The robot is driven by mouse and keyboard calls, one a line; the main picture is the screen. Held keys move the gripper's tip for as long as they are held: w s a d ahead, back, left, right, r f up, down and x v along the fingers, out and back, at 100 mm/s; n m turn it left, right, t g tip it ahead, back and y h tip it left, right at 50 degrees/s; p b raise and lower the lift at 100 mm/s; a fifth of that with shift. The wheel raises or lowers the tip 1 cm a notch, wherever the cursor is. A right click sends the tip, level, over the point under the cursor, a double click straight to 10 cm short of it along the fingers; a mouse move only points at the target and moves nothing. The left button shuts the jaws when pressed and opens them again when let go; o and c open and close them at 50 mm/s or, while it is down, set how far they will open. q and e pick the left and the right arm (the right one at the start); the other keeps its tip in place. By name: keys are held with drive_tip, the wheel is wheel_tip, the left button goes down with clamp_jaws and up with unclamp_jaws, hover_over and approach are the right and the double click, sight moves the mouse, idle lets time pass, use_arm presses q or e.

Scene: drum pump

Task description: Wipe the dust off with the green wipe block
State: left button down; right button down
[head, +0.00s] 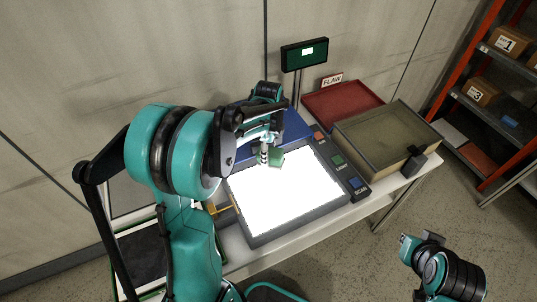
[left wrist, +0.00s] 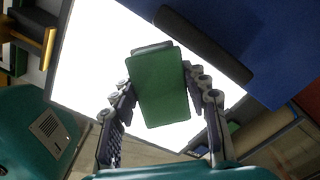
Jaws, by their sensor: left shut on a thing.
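My left gripper (head: 264,155) is over the far part of a bright white lit panel (head: 290,195). It is shut on the green wipe block (head: 276,158). The left wrist view shows the green block (left wrist: 160,88) between the two fingers (left wrist: 160,108), its flat face towards the camera. I cannot tell whether the block touches the panel. I can make out no dust on the glaring surface. Part of my right arm shows at the lower right of the head view, but no fingers can be made out.
The panel's dark frame carries red, green and blue buttons (head: 338,161) on its right side. A blue tray (head: 293,124) lies behind it. A red tray (head: 340,100) and a lidded box (head: 385,135) stand to the right. A small display (head: 304,54) rises behind. Shelves (head: 490,110) stand far right.

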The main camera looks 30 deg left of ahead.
use_arm(q)
drive_tip(key=shift+w+f, duration=0.1)
drive_tip(key=shift+f, duration=0.05)
drive_tip(key=shift+r+p, duration=1.1)
drive_tip(key=shift+r, duration=0.4)
drive_tip(key=shift+d+f, duration=0.1)
